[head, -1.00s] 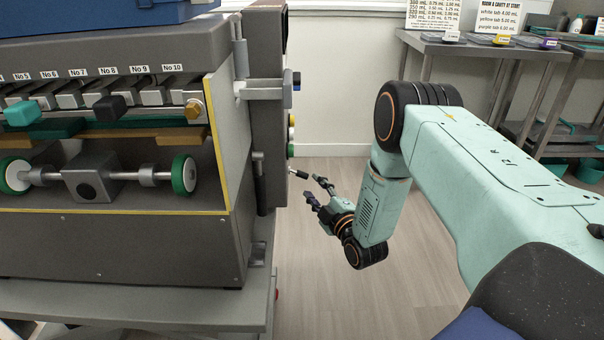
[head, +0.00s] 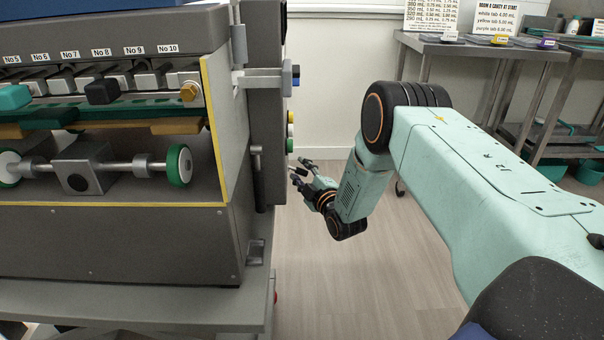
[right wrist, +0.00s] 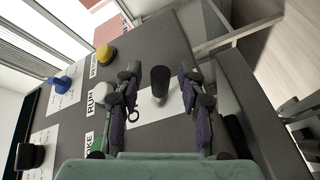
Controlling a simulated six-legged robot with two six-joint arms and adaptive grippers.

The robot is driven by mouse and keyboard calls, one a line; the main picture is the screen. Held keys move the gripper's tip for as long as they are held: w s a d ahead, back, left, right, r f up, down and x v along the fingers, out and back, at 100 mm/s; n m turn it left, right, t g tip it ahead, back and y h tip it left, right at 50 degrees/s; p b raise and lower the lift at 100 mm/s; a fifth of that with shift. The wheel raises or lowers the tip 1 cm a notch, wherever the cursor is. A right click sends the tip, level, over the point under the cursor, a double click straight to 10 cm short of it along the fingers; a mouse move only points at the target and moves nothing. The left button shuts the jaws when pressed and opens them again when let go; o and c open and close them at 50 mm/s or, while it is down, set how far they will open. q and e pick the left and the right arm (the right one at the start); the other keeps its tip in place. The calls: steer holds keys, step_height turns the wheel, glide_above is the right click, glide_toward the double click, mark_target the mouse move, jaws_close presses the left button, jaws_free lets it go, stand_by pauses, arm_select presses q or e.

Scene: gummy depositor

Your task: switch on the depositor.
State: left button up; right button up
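The depositor (head: 110,230) is the large grey machine filling the left of the head view. Its side panel (right wrist: 135,60) fills much of the right wrist view. A dark lever-like handle (right wrist: 160,85) stands out from a white plate (right wrist: 146,106) on that panel. My right gripper (right wrist: 160,73) is open, its two fingers on either side of the handle, with gaps to both. In the head view my right gripper (head: 299,171) is beside the machine's right side, below the coloured buttons. My left gripper is not in view.
The panel also bears a yellow button (right wrist: 105,54), a white button (right wrist: 105,94) by a "RUN" label, a blue knob (right wrist: 61,82) and a black knob (right wrist: 30,157). A steel table (head: 485,47) stands back right. Floor between is clear.

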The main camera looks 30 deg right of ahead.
jaws_close()
stand_by(0.3)
steer(key=shift+r+n+p, duration=0.25)
steer(key=shift+n+p, duration=0.05)
steer(key=shift+p, duration=0.55)
step_height(320, 180, up, 2)
steer(key=n+g+p, duration=0.1)
steer(key=n+p, duration=0.1)
steer(key=p, duration=0.3)
steer(key=n+g+h+p, duration=0.1)
steer(key=n+g+p, duration=0.1)
steer(key=p, duration=0.3)
steer(key=shift+s+d+r+n+p, duration=0.1)
steer(key=shift+n+p, duration=0.1)
steer(key=shift+n, duration=0.15)
steer(key=shift+d+r+n+p, duration=0.1)
steer(key=shift+n+p, duration=0.05)
steer(key=shift+n, duration=0.2)
steer(key=shift+a+r+n+g+h+p, duration=0.15)
steer(key=shift+r+n+g+h+p, duration=0.2)
steer(key=shift+n+g+p, duration=0.65)
steer(key=shift+f+t, duration=0.1)
steer(key=shift+t, duration=0.3)
steer(key=shift+o, duration=0.3)
jaws_free()
